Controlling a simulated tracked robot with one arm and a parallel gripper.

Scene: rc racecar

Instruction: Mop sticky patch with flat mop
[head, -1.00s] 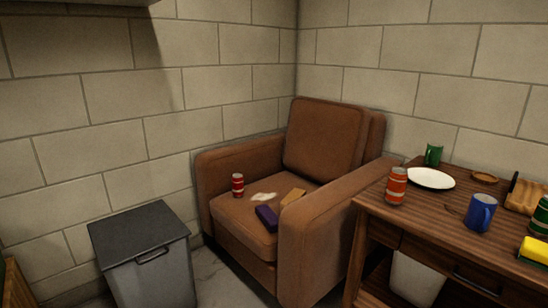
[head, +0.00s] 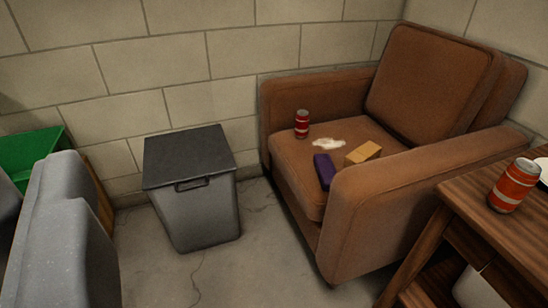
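A pale, irregular patch (head: 332,144) lies on the seat of the brown armchair (head: 345,212). It may be the sticky patch, but I cannot tell from its look alone. A yellow-tan block (head: 363,153) and a purple block (head: 324,171) lie close in front of the patch. I see no flat mop in this view.
A grey lidded bin (head: 195,205) stands left of the armchair. A wooden table (head: 490,215) with a red-orange can (head: 514,185) is at the right. Grey rounded shapes (head: 75,240) and a green container (head: 28,152) are at the left. Bare floor (head: 255,270) shows in front.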

